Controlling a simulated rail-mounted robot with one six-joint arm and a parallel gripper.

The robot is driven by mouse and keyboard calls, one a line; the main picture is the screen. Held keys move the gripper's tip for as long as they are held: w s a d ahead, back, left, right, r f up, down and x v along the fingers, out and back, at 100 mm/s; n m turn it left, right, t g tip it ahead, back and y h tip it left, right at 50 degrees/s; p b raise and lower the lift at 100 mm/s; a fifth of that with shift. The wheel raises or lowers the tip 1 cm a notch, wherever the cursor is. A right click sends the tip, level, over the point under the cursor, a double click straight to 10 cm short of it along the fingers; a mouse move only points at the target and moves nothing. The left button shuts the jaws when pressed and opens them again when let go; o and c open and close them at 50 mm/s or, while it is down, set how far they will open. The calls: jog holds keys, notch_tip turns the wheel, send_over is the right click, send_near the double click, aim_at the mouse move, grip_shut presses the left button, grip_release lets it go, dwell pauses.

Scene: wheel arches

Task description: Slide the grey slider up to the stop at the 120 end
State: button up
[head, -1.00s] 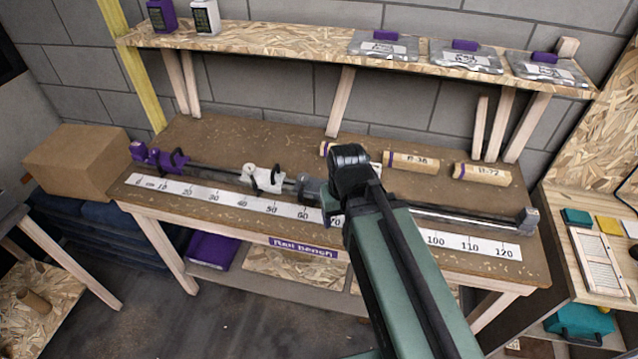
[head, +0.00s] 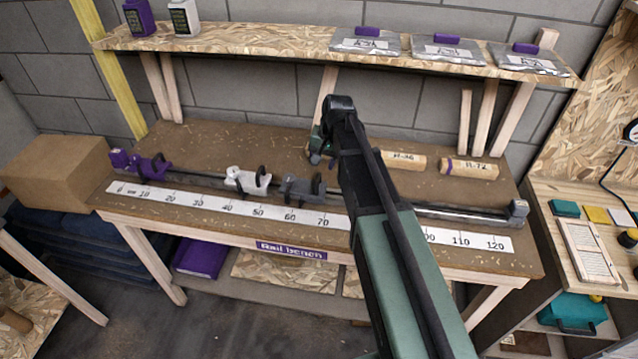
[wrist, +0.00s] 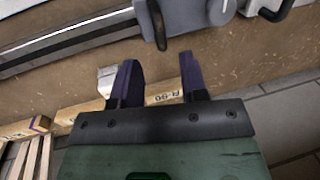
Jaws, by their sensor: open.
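The grey slider (head: 302,190) sits on the rail (head: 430,211) above about the 60 to 70 marks. It has a dark upright handle and also shows at the top of the wrist view (wrist: 182,14). The grey end stop (head: 517,210) stands at the 120 end of the rail, far to the right. My gripper (head: 318,152) is behind and above the rail, a little right of the grey slider. In the wrist view its two dark fingers (wrist: 158,76) are apart with nothing held, and the slider is clear of them.
A white slider (head: 248,181) sits just left of the grey one, and a purple clamp (head: 140,164) is at the left end. Wooden cylinders (head: 468,169) lie behind the rail; one shows beyond my fingers (wrist: 165,97). The shelf (head: 230,38) overhangs the bench. My arm hides part of the rail.

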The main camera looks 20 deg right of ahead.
aim_at(318, 177)
jog(key=f+b, duration=0.1)
jog(key=f, duration=0.1)
jog(key=f+b, duration=0.2)
jog(key=a+f+b, duration=0.1)
jog(key=f, duration=0.1)
jog(key=shift+w+f, duration=0.1)
jog(key=shift+w, duration=0.2)
grip_shut()
